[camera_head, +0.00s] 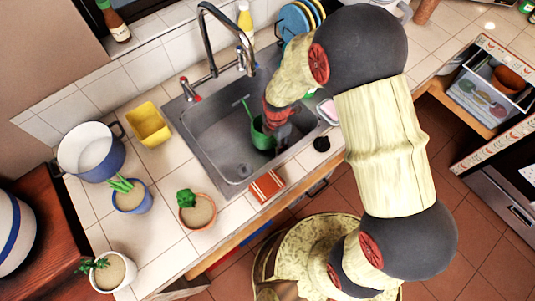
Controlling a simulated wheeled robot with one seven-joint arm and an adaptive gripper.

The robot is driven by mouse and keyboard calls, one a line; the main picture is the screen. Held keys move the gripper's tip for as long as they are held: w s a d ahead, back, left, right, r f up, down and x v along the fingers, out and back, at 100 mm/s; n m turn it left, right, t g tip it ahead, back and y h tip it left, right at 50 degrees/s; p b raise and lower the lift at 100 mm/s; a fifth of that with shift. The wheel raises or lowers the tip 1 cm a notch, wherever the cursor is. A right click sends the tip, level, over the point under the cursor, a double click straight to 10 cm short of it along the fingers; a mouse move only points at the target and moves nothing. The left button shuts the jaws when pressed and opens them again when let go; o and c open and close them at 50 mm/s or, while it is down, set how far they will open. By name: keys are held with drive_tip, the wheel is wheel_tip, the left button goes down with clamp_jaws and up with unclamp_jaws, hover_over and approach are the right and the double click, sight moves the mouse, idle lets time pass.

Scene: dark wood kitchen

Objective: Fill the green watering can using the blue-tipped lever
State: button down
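The green watering can (260,138) is down in the metal sink (215,137), its thin spout pointing up and left. My gripper (274,122), with red and grey parts, reaches into the sink from the right. It is at the can's right side and overlaps it in the picture. Its fingertips are partly hidden, so I cannot tell whether they grip the can. The tall chrome faucet (209,38) curves over the back of the sink. A red-tipped lever (190,90) stands to its left. Another lever (245,54) stands to its right; its tip colour is hard to make out.
A yellow container (148,124), a blue and white pot (90,150) and potted plants (197,212) stand left of the sink. A red striped cloth (267,186) lies at the front edge. Plates (293,22) stand behind my arm. The sink's left side is clear.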

drive_tip(key=shift+f, duration=0.45)
drive_tip(key=s+a, duration=0.1)
drive_tip(key=s+a+b, duration=0.1)
drive_tip(key=a, duration=0.1)
drive_tip(key=shift+s+a+f, duration=0.2)
drive_tip(key=shift+s+f, duration=0.05)
drive_tip(key=shift+f, duration=0.1)
drive_tip(key=shift+w+d+f+b, duration=0.1)
drive_tip(key=shift+f+b, duration=0.1)
drive_tip(key=shift+b, duration=0.1)
drive_tip(key=shift+f, duration=0.15)
drive_tip(key=c, duration=1.2)
unclamp_jaws()
drive_tip(key=shift+c, duration=0.2)
wheel_tip(320, 180, up, 12)
drive_tip(key=p, duration=0.3)
drive_tip(key=shift+w, duration=0.15)
